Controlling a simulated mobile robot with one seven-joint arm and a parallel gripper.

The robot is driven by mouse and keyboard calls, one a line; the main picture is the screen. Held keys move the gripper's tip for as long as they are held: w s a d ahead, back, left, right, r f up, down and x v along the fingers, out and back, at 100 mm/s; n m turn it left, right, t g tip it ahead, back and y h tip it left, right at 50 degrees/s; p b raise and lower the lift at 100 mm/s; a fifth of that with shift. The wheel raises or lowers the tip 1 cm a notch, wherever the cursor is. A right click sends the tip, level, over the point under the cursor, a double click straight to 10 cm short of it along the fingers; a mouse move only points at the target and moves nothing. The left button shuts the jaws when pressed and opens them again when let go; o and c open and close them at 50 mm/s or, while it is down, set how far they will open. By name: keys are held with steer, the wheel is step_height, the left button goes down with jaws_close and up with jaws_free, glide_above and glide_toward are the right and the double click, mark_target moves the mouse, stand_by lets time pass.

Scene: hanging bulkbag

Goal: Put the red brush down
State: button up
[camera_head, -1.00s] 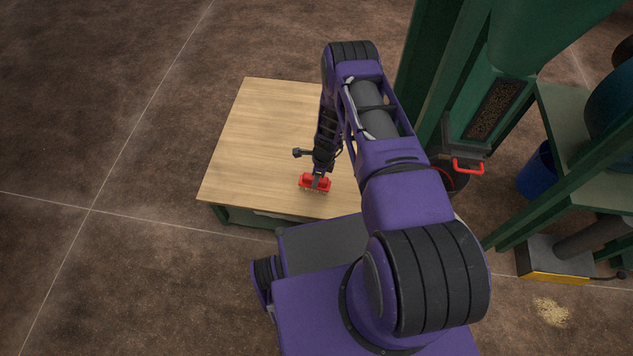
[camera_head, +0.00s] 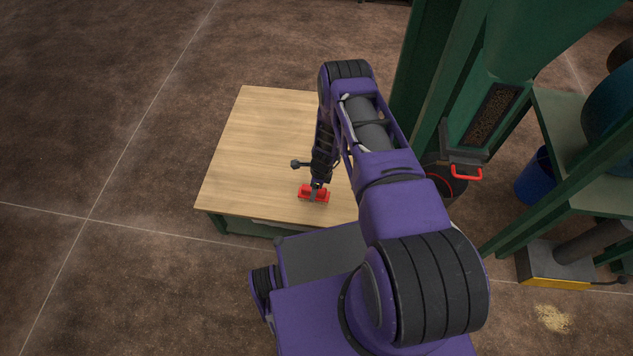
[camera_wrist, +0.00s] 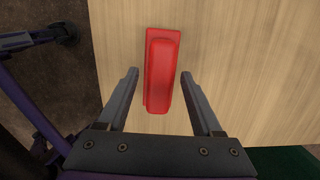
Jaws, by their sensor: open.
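The red brush (camera_head: 306,193) lies on the wooden tabletop (camera_head: 255,140), near the table's front edge, with its red back facing up. In the wrist view the red brush (camera_wrist: 162,72) lies flat on the wood, its near end between the two fingers. My gripper (camera_head: 315,196) points down at the brush in the head view and partly covers it. In the wrist view my gripper (camera_wrist: 160,76) is open, with a gap on each side between finger and brush.
The tabletop left of and behind the brush is bare. A green steel frame (camera_head: 440,90) with a red-handled slide (camera_head: 466,172) stands to the right of the table. A blue bucket (camera_head: 536,180) and a green shelf (camera_head: 590,160) are farther right. Spilled grain (camera_head: 552,318) lies on the floor.

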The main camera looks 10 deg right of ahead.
step_height(320, 180, up, 17)
steer(key=d+p, duration=0.3)
steer(key=shift+s, duration=0.4)
